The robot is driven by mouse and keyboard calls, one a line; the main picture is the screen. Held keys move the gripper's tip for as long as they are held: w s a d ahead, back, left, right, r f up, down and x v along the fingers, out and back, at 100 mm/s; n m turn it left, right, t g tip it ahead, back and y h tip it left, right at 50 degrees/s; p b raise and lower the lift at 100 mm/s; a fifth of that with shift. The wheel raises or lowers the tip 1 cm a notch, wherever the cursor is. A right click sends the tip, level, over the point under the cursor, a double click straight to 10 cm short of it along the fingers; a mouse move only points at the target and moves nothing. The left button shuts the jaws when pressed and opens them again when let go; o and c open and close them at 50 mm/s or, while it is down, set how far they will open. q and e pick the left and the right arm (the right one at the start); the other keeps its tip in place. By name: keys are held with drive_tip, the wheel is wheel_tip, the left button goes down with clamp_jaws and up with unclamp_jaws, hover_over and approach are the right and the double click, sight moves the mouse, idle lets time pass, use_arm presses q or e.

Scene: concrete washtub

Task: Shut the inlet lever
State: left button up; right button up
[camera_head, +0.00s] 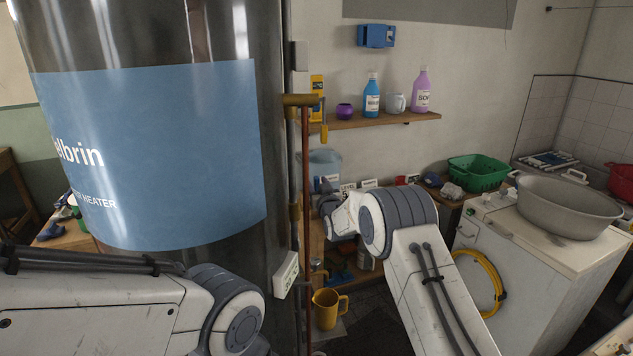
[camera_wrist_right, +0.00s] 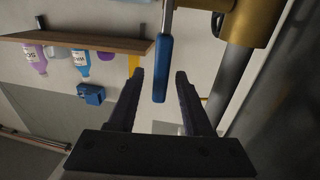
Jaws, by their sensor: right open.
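The inlet lever (camera_wrist_right: 162,68) has a blue grip on a grey metal stem, coming from a brass valve body (camera_wrist_right: 246,18) in the right wrist view. My right gripper (camera_wrist_right: 159,76) is open, with one dark finger on each side of the blue grip. Gaps show on both sides, so the fingers do not appear to touch it. In the head view my right gripper (camera_head: 326,198) is beside the tall water heater (camera_head: 170,160), near the pipes. I cannot make out the blue lever there. My left arm shows at lower left, but its gripper is out of view.
A vertical copper pipe (camera_head: 305,175) and upper brass fitting (camera_head: 302,100) stand close to my right gripper. A shelf (camera_head: 385,120) with bottles is behind. A yellow mug (camera_head: 328,308) stands below. A washing machine (camera_head: 520,260) with a grey basin (camera_head: 565,207) is at right.

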drive_tip(key=shift+w, duration=0.1)
clamp_jaws()
idle(1.4)
